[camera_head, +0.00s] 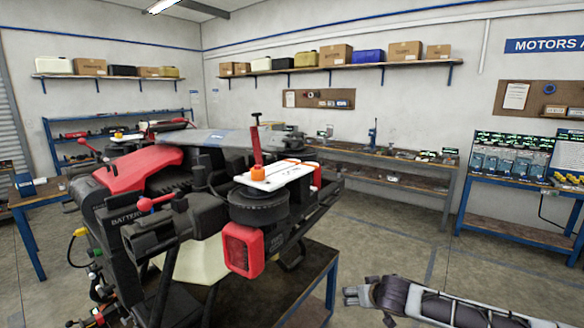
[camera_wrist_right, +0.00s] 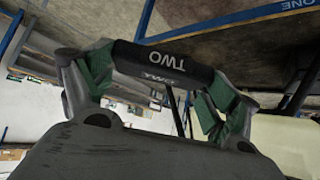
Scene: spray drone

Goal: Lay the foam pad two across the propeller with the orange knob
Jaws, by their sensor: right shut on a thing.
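My right gripper (camera_wrist_right: 150,88) is shut on foam pad two, a dark pad (camera_wrist_right: 165,64) with "TWO" printed in white. The pad lies between its green-lined fingers in the right wrist view. In the head view my right gripper (camera_head: 352,296) is at the lower right, beyond the drone's bench edge and apart from the propeller. The white propeller (camera_head: 285,174) sits folded on a black motor at the drone's near right arm. Its orange knob (camera_head: 257,174) is at the hub, below an upright red lever (camera_head: 256,143). My left gripper is not in view.
The red and black drone (camera_head: 130,172) stands on a dark-topped bench (camera_head: 265,290). A red lamp (camera_head: 243,250) hangs below the motor. A blue marking reading "ONE" (camera_wrist_right: 295,5) shows in the wrist view. Open floor (camera_head: 400,230) lies to the right.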

